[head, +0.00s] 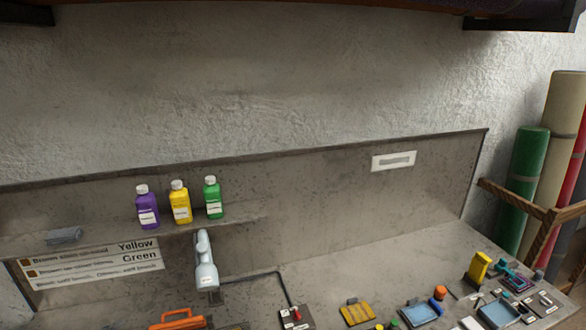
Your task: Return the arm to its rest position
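Neither of my grippers and neither of my arms shows in the head view. A pale blue-white device (206,268) with a rounded upper end stands upright against the back panel, left of centre. A dark cord runs near it to a small dark box with a red part (296,316). No gripper is near these things in view.
Purple (148,207), yellow (180,202) and green (213,197) bottles stand on the ledge. A label board (92,266) is below. Brushes, trays and small items crowd the bench's front right. Rolled rugs (526,185) stand at right. The bench's middle (390,265) is clear.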

